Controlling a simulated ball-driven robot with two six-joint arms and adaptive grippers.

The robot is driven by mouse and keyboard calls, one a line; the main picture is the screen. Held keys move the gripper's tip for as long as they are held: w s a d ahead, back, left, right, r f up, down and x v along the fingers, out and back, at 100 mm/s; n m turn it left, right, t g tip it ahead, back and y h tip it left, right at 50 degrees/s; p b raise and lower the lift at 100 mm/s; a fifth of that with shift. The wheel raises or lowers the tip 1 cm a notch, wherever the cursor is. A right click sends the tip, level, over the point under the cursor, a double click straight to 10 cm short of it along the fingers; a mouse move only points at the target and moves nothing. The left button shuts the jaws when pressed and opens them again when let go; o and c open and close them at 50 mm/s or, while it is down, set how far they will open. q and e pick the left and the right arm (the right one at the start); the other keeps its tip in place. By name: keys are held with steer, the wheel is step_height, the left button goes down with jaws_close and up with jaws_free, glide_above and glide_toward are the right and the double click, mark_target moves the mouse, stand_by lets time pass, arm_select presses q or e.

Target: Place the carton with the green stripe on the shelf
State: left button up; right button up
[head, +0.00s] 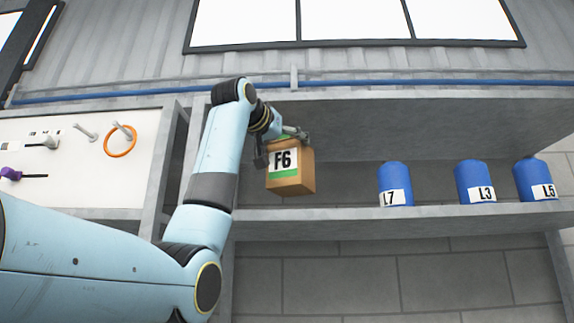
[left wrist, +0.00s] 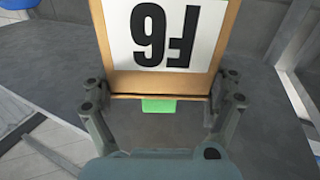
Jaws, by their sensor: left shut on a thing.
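The carton (head: 291,180) is brown with a green stripe and a white label reading F6. In the head view it is upright at the left part of the shelf (head: 340,217), its lower edge above the shelf's front edge. I cannot tell whether it touches the shelf. My left gripper (head: 283,140) is shut on the carton near its top. In the left wrist view the carton (left wrist: 165,82) shows its label upside down, between the two fingers (left wrist: 162,108). My right gripper is not in view.
Blue containers labelled L7 (head: 396,180), L3 (head: 474,181) and L5 (head: 535,179) stand on the shelf to the right. Free room lies between the carton and L7. A grey upper board (head: 420,120) is above. A white panel with an orange ring (head: 107,148) is at left.

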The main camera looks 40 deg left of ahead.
mark_target(278, 165)
arm_select(q)
steer(key=shift+w+a+f+p, duration=0.35)
steer(key=shift+w+a+f, duration=0.5)
steer(key=shift+w+a, duration=0.05)
step_height(278, 165, down, 3)
steer(key=shift+f+p, duration=0.15)
steer(key=shift+p, duration=0.35)
steer(key=shift+f, duration=0.3)
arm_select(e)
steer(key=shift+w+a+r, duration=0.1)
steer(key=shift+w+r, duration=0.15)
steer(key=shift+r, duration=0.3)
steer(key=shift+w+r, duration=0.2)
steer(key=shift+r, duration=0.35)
arm_select(q)
steer(key=shift+d, duration=0.1)
steer(key=shift+f, duration=0.15)
steer(key=o, duration=1.3)
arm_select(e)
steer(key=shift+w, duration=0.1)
